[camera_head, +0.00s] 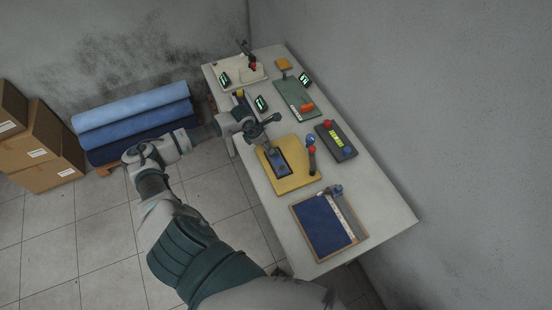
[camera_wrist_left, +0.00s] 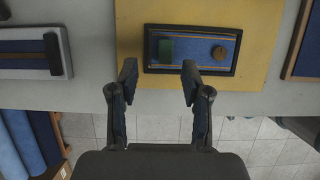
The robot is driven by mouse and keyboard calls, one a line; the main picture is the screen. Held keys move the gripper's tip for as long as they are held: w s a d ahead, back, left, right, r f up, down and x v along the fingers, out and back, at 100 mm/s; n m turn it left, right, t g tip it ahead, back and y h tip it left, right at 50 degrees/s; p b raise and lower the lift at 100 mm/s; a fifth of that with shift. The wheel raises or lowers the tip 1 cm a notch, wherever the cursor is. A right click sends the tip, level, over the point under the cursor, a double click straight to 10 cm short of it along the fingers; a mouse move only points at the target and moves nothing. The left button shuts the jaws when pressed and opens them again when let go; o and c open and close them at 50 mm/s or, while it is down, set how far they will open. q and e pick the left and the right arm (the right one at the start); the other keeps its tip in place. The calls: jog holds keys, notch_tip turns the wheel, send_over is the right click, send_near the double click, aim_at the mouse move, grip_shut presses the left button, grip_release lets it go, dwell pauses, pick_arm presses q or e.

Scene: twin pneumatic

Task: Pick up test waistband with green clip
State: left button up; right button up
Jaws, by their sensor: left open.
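The test waistband (camera_wrist_left: 194,50) is a blue denim strip in a dark-framed tray, seen in the left wrist view. A green clip (camera_wrist_left: 166,49) sits on its left part and a round brown button (camera_wrist_left: 219,53) on its right. In the head view the waistband (camera_head: 283,164) lies on the yellow board (camera_head: 300,182), partly covered by my gripper. My left gripper (camera_wrist_left: 159,80) is open, with nothing between its fingers. Its fingertips reach the tray's near edge in the wrist view; I cannot tell the height gap. It also shows in the head view (camera_head: 267,146). My right gripper is not in view.
A press-like device with red and blue knobs (camera_head: 311,152) stands at the board's right. A dark control box (camera_head: 337,141) is beyond it. A blue cloth panel (camera_head: 320,229) lies at the table's near end. Blue fabric rolls (camera_head: 130,105) and cartons (camera_head: 40,145) are on the floor left.

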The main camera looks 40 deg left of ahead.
aim_at(278, 161)
pick_arm(q)
jog(key=x, duration=0.2)
jog(key=p+x, duration=0.1)
jog(key=x, duration=0.1)
jog(key=shift+d+r, duration=0.1)
jog(key=shift+d, duration=0.2)
jog(key=shift+w+d+f, duration=0.1)
jog(key=shift+d+f, duration=0.05)
jog(key=shift+f, duration=0.05)
jog(key=shift+d, duration=0.15)
jog(key=shift+c, duration=1)
grip_shut()
jog(key=shift+a, duration=0.25)
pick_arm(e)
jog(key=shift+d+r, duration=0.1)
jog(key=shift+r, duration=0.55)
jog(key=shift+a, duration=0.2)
